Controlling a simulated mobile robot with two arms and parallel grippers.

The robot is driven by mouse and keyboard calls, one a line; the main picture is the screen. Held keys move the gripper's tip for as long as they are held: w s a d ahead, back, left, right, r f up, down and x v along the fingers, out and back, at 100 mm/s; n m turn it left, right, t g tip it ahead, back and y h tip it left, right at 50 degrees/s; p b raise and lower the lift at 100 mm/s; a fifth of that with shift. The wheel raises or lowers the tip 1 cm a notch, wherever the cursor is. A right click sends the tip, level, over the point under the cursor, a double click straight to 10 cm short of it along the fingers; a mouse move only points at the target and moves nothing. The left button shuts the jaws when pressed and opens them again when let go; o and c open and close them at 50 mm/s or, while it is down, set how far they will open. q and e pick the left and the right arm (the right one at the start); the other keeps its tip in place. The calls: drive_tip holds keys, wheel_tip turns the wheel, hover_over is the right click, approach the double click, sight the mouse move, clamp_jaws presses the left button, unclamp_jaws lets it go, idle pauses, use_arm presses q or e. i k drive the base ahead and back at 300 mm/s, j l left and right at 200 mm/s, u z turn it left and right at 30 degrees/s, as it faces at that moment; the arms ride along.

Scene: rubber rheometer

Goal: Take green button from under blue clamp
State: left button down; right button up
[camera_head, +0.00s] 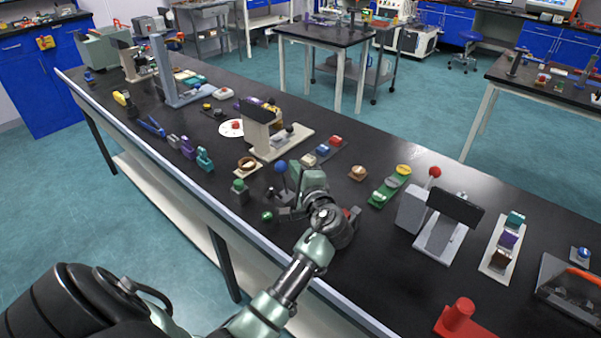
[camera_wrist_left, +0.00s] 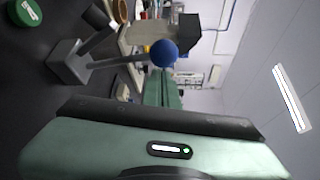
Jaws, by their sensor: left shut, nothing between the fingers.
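The blue clamp is a dark clamp with a blue ball (camera_head: 281,167) on its lever. In the left wrist view its blue ball (camera_wrist_left: 163,52) and grey base (camera_wrist_left: 68,62) show close by. A small round green button (camera_head: 266,216) is at the foot of the clamp, on its near side. A green button top (camera_wrist_left: 25,12) shows at the upper left of the wrist view. My right gripper is not in view.
A green-topped block (camera_head: 239,187) stands left of the clamp. A beige press-like device (camera_head: 265,135) stands behind it. A green strip with buttons (camera_head: 385,190) and a grey device (camera_head: 437,222) lie to the right. The near bench edge runs close to my arm.

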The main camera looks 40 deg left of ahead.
sight(267, 216)
drive_tip(key=k+l, duration=0.15)
drive_tip(key=l, duration=0.25)
drive_tip(key=k+l, duration=0.2)
drive_tip(key=l, duration=0.15)
drive_tip(key=k+l, duration=0.15)
drive_tip(key=l, duration=0.25)
